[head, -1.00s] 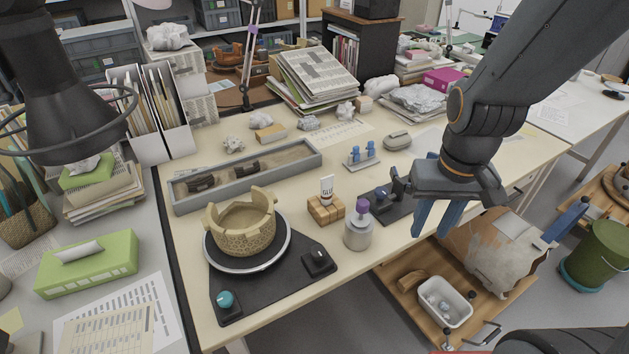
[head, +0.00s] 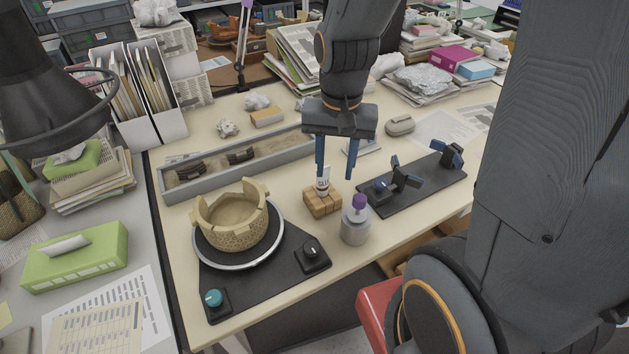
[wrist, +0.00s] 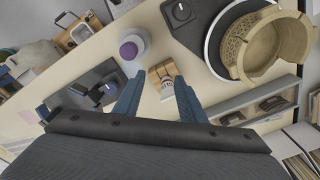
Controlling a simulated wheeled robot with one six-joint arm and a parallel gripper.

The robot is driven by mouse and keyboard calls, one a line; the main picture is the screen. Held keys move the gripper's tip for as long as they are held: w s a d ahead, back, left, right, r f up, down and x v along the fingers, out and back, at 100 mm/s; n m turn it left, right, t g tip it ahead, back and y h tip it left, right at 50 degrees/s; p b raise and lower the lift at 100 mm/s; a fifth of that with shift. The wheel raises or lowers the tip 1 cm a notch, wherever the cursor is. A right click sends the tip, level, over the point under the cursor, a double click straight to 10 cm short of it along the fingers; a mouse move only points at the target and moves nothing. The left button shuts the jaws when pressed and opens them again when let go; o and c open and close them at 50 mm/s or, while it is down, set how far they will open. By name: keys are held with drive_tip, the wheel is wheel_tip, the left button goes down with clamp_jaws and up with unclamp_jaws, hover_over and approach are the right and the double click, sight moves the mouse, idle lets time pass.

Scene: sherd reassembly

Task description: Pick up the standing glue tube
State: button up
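The glue tube (head: 323,180) is small and white with dark lettering and a dark band. It stands upright in a wooden block (head: 321,204) on the bench, next to a purple-capped bottle (head: 355,222). My gripper (head: 335,174) points down over the block, its two blue fingers apart. In the head view the tube shows beside the left finger, and its top is near fingertip height. In the wrist view the tube (wrist: 167,86) shows between the open fingers (wrist: 151,92), closer to the right one. I see no contact with it.
A partly rebuilt pot (head: 236,222) sits on a turntable to the left. A long grey tray (head: 200,180) with sherds lies behind. A black clamp stand (head: 425,185) is to the right. The bottle stands close in front of the block.

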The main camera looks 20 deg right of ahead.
sight(322, 186)
drive_tip(key=w+m, duration=0.2)
drive_tip(key=m, duration=0.1)
drive_tip(key=w+m, duration=0.3)
drive_tip(key=m, duration=0.1)
drive_tip(key=w+m+p, duration=0.1)
drive_tip(key=w+m, duration=0.1)
drive_tip(key=m, duration=0.1)
drive_tip(key=shift+w+f+g, duration=0.15)
drive_tip(key=shift+f+g, duration=0.15)
drive_tip(key=shift+f, duration=0.1)
drive_tip(key=shift+f+m, duration=0.4)
drive_tip(key=shift+f, duration=0.1)
drive_tip(key=shift+f+p, duration=1.1)
drive_tip(key=shift+f, duration=2.3)
drive_tip(key=shift+c, duration=0.3)
drive_tip(key=c, duration=0.8)
